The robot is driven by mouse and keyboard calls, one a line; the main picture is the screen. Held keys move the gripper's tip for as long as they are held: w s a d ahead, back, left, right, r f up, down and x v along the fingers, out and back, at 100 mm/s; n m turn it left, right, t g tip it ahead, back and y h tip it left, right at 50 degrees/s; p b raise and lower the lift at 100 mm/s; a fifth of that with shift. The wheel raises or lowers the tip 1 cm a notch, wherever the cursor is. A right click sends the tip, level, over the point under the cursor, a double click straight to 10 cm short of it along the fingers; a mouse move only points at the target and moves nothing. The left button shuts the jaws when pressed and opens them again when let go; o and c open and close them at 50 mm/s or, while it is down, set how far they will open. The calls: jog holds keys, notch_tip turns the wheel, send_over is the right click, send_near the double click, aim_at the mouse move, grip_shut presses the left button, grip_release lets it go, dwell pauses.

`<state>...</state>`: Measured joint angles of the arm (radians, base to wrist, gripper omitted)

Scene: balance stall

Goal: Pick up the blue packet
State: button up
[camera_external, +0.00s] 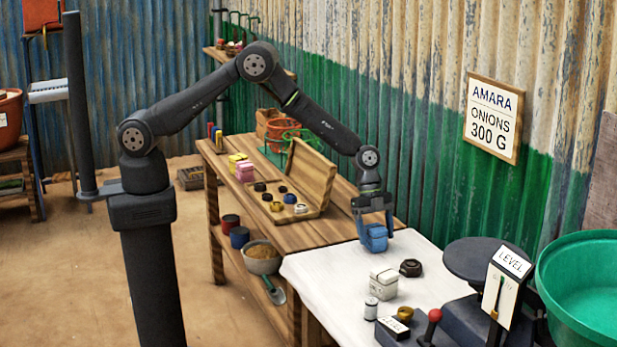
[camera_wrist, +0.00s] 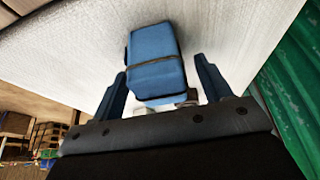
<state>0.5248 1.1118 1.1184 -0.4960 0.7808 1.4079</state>
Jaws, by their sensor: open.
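The blue packet (camera_external: 375,238) stands on the white cloth (camera_external: 330,285) near its back edge. In the wrist view the blue packet (camera_wrist: 155,65) shows a dark band around it and lies ahead of the jaws, roughly between the two fingers. My gripper (camera_external: 374,212) is directly above the packet in the outside view, its fingers pointing down. My gripper (camera_wrist: 160,85) is open in the wrist view, with a finger to each side of the packet's near end. I cannot tell whether either finger touches it.
A white packet (camera_external: 384,282), a dark round weight (camera_external: 411,268) and a small metal cylinder (camera_external: 371,308) stand in front of the blue packet. The scale with a LEVEL sign (camera_external: 507,285) and a green basin (camera_external: 585,290) are at the right. An open wooden weight box (camera_external: 312,175) is at the left.

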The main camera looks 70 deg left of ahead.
jog(key=c, duration=1.2)
jog(key=shift+r, duration=0.1)
